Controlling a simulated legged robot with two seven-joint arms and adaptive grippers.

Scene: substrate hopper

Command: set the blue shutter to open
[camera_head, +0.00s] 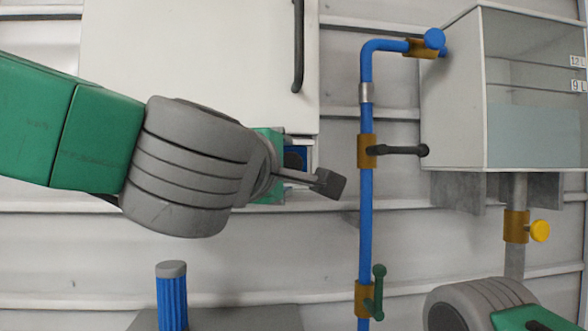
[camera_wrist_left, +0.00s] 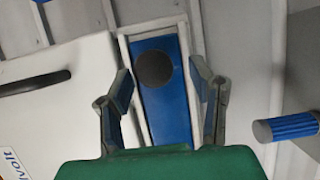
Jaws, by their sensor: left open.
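The blue shutter (camera_wrist_left: 168,105) is a blue panel with a round black knob, set in a white frame in the left wrist view. In the head view only a small blue part (camera_head: 296,157) shows behind my left gripper (camera_head: 318,180). My left gripper is open and empty. In the wrist view its two fingers (camera_wrist_left: 163,97) stand apart on either side of the shutter, with the knob between and beyond them. I cannot tell whether the fingers touch the frame. My right gripper is not visible; only part of my right arm shows at the lower right.
A blue pipe (camera_head: 366,215) with a black lever (camera_head: 400,150), a green lever (camera_head: 379,290) and a blue knob (camera_head: 434,38) stands right of the gripper. A clear-fronted tank (camera_head: 450,95) is at the upper right. A ribbed blue post (camera_head: 171,300) stands below.

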